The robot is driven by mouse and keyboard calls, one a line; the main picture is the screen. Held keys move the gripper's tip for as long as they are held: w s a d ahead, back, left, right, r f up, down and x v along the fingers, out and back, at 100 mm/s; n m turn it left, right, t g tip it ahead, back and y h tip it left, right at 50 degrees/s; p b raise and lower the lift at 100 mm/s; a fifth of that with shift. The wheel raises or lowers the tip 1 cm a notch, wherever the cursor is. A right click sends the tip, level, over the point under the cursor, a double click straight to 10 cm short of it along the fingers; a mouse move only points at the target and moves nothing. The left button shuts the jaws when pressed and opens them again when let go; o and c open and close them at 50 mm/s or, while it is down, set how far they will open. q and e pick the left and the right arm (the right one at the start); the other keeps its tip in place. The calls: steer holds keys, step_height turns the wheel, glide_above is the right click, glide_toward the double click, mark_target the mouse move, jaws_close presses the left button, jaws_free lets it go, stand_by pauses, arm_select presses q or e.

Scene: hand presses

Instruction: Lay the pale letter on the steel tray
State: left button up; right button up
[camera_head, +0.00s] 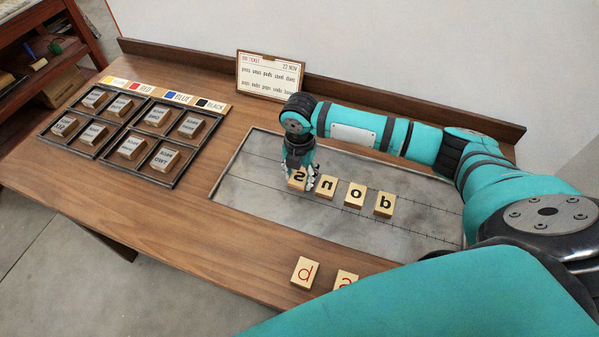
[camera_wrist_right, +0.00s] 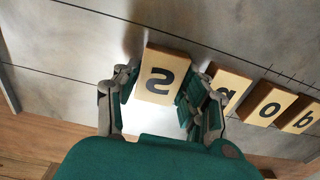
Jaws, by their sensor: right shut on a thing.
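The steel tray (camera_head: 245,178) is a grey plate with thin ruled lines, set in the wooden table. My right gripper (camera_head: 300,181) is over its left half, shut on a pale wooden letter block marked with a dark s (camera_head: 297,177). In the right wrist view the s block (camera_wrist_right: 162,76) sits between the two fingers, face towards the camera. I cannot tell whether it touches the tray. My left gripper is out of view.
Two pale blocks with red letters, a d (camera_head: 305,272) and one partly hidden (camera_head: 346,278), lie on the front table edge. A dark divided frame (camera_head: 100,152) with labelled blocks is at left. A job ticket (camera_head: 270,76) stands behind. My right arm covers the tray's right back.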

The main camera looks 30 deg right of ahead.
mark_target(299, 176)
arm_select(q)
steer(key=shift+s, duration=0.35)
arm_select(e)
steer(key=shift+f, duration=0.2)
steer(key=o, duration=1.1)
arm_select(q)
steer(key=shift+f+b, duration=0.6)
arm_select(e)
step_height(299, 176, up, 12)
steer(key=shift+r, duration=0.25)
